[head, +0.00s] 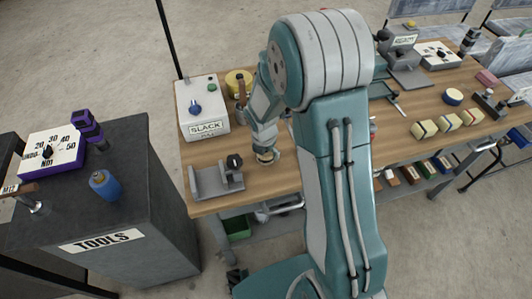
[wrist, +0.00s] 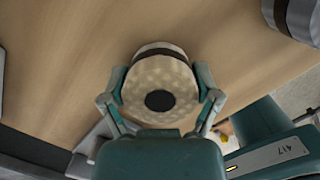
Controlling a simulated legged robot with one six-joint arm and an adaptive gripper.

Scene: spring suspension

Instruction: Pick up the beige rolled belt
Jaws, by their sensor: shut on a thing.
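The beige rolled belt (wrist: 158,88) is a round, pale, patterned roll with a dark centre and a brown band on its far side. In the wrist view, the two fingers of my gripper (wrist: 160,97) are closed against its left and right sides. In the head view, my gripper (head: 264,148) points down over the wooden workbench (head: 290,178), with a small beige part of the belt (head: 265,158) showing under it. My arm hides the bench to the right of it. I cannot tell whether the belt touches the bench top.
A grey bracket with a black knob (head: 217,179) stands close to the left of my gripper. Behind it are the SLACK box (head: 203,108) and a yellow roll (head: 239,82). A dark tool cabinet (head: 150,190) stands left.

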